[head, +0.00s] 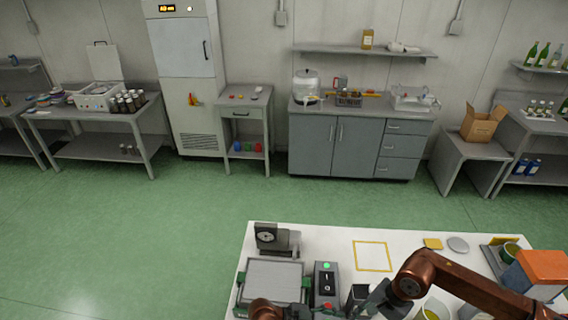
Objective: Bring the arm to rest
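My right arm (455,280), copper-coloured, comes in from the right over the white table (325,242). Its dark grey gripper (378,301) is low over the table's front part, beside a dark cup-like container (357,296). I cannot make out its fingertips or anything between them. A copper part of my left arm (266,310) shows at the bottom edge, in front of the grey framed plate. Grey parts that may be my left gripper (303,313) lie just right of it, mostly cut off by the frame.
The table holds a dial gauge (268,237), a framed plate (274,274), a switch box with a green light (327,285), a yellow square outline (373,256), a grey disc (458,244) and an orange-topped box (540,272). Green floor lies open beyond; cabinets line the wall.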

